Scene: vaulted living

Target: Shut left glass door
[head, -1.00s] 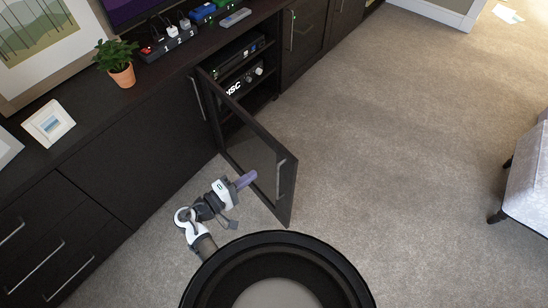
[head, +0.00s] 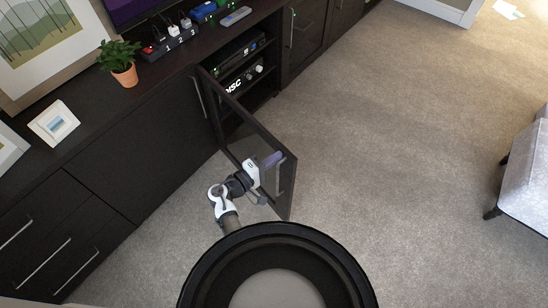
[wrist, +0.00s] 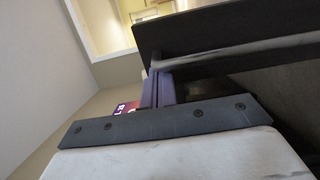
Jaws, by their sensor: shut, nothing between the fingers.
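The left glass door (head: 262,137) is a dark-framed panel. It stands wide open, swung out from the cabinet. Its bar handle (head: 279,179) is near its free edge, on the face toward my arm. My gripper (head: 273,159) is shut and empty, on the handle side of the door, with its purple fingers by the upper part of the handle. In the wrist view, the purple fingers (wrist: 159,88) are close together beside the end of the pale handle bar (wrist: 235,55). I cannot tell whether they touch the bar or the door.
The open cabinet bay (head: 245,80) holds black electronic units on shelves. Dark drawers (head: 50,245) stand to the left. A potted plant (head: 124,70), a photo frame (head: 54,121) and a power strip (head: 171,36) are on the cabinet top. Carpet (head: 400,130) is clear to the right; a grey seat (head: 525,180) stands there.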

